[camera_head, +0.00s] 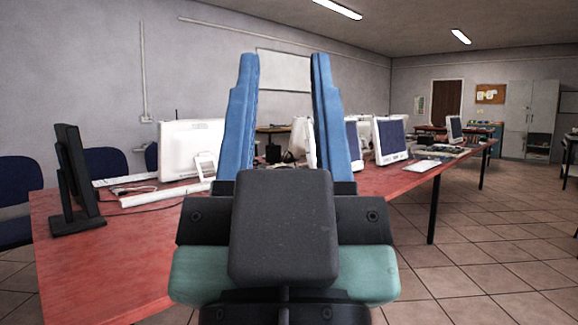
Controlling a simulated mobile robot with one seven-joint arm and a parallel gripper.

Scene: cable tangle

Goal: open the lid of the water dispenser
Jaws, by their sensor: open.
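My gripper (285,110) is in the middle of the camera_head view, with its two blue fingers pointing up and spread apart. It is open, and nothing shows between the fingers except the room behind. My gripper's dark and green body hides the middle of the lower picture. I see no water dispenser and no lid that I can make out in this view.
A long red table (110,262) runs from the front left toward the back right. It bears a black monitor (78,180), white monitors (389,139), and a white keyboard (420,165). Blue chairs (20,190) stand at left. Tiled floor (480,250) at right is clear; grey cabinets (527,118) stand behind.

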